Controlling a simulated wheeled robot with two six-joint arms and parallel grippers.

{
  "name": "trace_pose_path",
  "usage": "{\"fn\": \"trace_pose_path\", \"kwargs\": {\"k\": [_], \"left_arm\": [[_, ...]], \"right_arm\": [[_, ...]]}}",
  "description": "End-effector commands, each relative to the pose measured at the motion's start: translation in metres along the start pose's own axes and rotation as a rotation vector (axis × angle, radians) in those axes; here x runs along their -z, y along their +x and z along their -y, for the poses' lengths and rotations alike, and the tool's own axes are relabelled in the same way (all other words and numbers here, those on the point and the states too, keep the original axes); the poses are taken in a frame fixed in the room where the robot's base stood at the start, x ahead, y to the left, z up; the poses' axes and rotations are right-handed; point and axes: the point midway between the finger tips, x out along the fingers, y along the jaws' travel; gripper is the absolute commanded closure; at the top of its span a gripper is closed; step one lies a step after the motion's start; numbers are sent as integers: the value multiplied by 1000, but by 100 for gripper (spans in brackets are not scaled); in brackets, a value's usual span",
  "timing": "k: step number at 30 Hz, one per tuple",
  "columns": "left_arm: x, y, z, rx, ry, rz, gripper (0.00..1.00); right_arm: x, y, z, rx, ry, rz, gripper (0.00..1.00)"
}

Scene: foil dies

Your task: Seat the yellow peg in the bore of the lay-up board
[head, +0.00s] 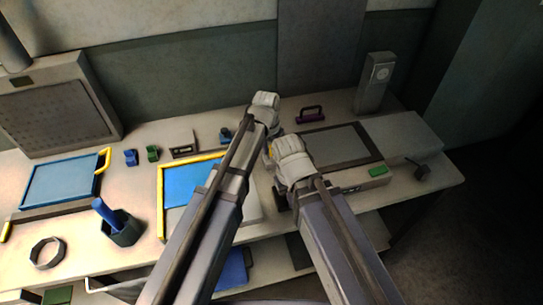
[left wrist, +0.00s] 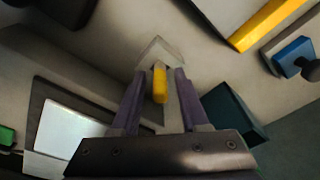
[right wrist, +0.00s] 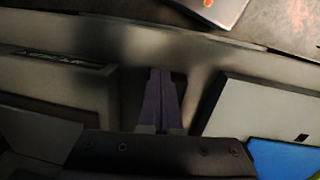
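The yellow peg (left wrist: 160,84) shows upright-looking between the purple fingers of my left gripper (left wrist: 161,72). The fingers stand apart, with a gap on each side of the peg. A pale angular block (left wrist: 160,50) lies at the peg's far end; I cannot tell whether the peg sits in it. In the head view a small yellow bit (head: 268,150) shows between my forearms. My right gripper (right wrist: 161,72) has its fingers together with nothing visible between them. The lay-up board is not certain; a dark-framed grey panel (head: 340,144) lies on the bench, its bore not visible.
A blue panel with yellow rails (head: 184,184) lies left of my arms. A purple handle (head: 310,114), a green block (head: 377,171) and a grey upright box (head: 375,80) are at the right. A dark cup (head: 123,232) and a ring (head: 47,252) stand at the left.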

Motion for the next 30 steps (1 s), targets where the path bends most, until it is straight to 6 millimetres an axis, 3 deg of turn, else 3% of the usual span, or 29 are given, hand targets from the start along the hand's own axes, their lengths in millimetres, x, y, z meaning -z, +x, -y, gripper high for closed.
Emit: {"fn": "trace_pose_path", "kwargs": {"k": [1,11,30], "left_arm": [[0,0,0,0,0,0,63],[0,0,0,0,0,0,100],[0,-1,0,0,0,0,100]], "right_arm": [[0,0,0,0,0,0,100],[0,0,0,0,0,0,100],[0,-1,0,0,0,0,100]]}}
